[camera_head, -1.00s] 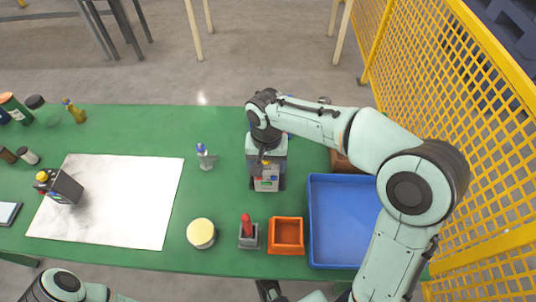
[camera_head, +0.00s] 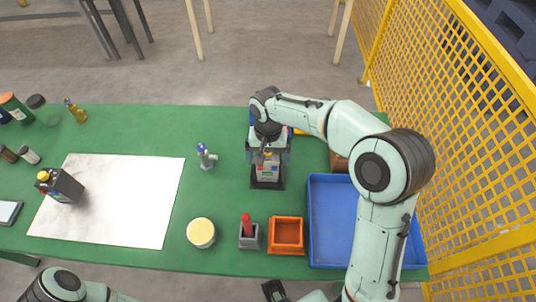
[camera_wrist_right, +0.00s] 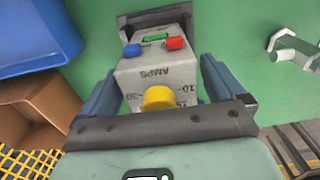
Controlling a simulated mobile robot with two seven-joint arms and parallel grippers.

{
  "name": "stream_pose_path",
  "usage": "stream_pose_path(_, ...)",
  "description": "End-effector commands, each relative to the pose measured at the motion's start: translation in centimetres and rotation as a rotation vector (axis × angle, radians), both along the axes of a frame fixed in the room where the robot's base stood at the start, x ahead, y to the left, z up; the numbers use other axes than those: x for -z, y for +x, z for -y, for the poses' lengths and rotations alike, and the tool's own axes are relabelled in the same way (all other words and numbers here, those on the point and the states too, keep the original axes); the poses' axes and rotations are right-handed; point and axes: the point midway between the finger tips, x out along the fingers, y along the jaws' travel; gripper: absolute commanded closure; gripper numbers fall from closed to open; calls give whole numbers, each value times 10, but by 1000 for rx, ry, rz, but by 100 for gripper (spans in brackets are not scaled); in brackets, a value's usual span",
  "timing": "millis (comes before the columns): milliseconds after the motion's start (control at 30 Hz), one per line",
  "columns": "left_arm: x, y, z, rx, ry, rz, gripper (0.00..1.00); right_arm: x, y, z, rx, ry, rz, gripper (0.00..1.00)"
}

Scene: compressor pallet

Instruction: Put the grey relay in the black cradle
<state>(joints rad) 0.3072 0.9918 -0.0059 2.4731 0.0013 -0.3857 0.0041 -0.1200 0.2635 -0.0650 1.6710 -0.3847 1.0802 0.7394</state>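The grey relay (camera_head: 267,171) stands upright in the black cradle (camera_head: 267,184) on the green table. In the right wrist view the relay (camera_wrist_right: 155,75) shows its yellow knob, blue and red terminals and green display. The dark cradle rim (camera_wrist_right: 150,17) shows beyond it. My right gripper (camera_head: 267,153) is above the relay with a finger on either side. In the wrist view the fingers (camera_wrist_right: 160,80) look spread, with a narrow gap at the right finger. The relay's lower part is hidden in the cradle.
A blue tray (camera_head: 333,258) and an orange bin (camera_head: 286,250) are at the front right. A grey holder with a red item (camera_head: 249,236) and a yellow-topped round tub (camera_head: 201,233) stand left of them. A small grey fitting (camera_head: 206,157) is left of the cradle. Yellow mesh fencing (camera_head: 480,140) bounds the right.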

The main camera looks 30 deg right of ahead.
Motion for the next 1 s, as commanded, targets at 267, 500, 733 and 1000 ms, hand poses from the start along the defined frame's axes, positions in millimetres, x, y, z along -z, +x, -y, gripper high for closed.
stream_pose_path(267,-2,1,0,0,0,1,62,-3,0,0,0,-1,1,0)
stream_pose_path(500,-7,3,0,0,0,3,62,-37,1,0,0,0,6,0)
stream_pose_path(733,-12,5,0,0,0,6,62,-71,1,0,1,0,4,0)
stream_pose_path(1000,-13,5,0,0,0,6,62,-79,0,0,0,0,0,0)
